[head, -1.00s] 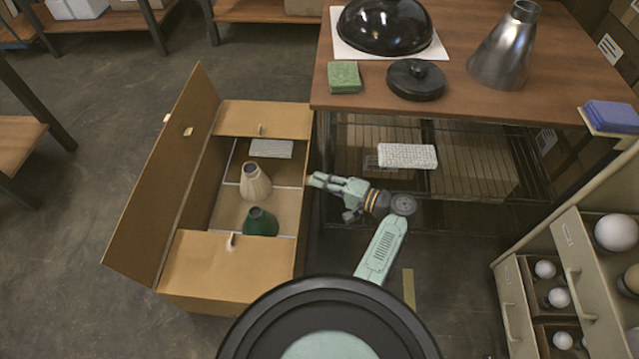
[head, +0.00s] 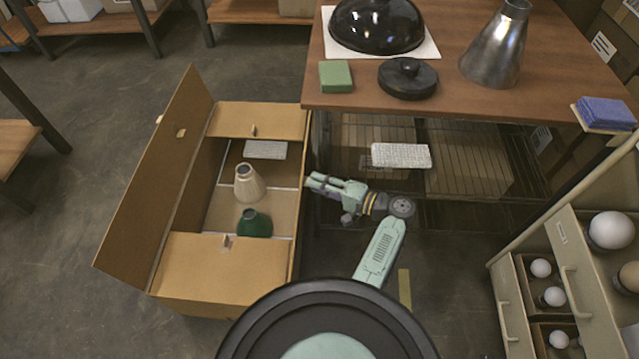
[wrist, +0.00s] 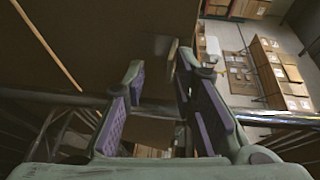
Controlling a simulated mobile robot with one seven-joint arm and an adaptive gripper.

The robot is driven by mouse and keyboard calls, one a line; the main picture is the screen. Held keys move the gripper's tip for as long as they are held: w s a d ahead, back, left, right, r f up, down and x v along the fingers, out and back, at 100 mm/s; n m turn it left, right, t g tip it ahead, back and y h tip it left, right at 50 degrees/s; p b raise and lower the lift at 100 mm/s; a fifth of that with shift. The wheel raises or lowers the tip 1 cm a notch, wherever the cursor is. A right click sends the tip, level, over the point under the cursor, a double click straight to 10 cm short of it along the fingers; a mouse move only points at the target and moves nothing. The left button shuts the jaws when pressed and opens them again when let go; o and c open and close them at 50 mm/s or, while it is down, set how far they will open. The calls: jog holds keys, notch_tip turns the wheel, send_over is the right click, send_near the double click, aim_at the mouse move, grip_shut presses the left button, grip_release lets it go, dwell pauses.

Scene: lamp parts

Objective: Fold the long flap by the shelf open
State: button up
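The open-topped cardboard box (head: 210,279) stands on the floor left of the shelf unit. Its left long flap (head: 157,175) leans up and outward, and its short flaps (head: 258,120) (head: 215,268) lie over the ends. The long flap by the shelf is seen nearly edge-on in the head view, so its angle is hard to tell. In the wrist view a dark brown cardboard panel (wrist: 95,45) fills the upper left, with a small tab (wrist: 173,62) beyond the fingertips. My gripper (head: 308,183) is at the box's right side, fingers apart and apparently empty; it also shows in the wrist view (wrist: 160,72).
Inside the box are a cream shade (head: 248,184), a green shade (head: 255,224) and a pale block (head: 265,149). The shelf's wooden top (head: 455,92) and wire lower rack (head: 470,160) stand close to my arm. A drawer cabinet (head: 545,255) is at right.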

jog(key=shift+r, duration=0.1)
dwell(0.3)
jog(key=v, duration=1.2)
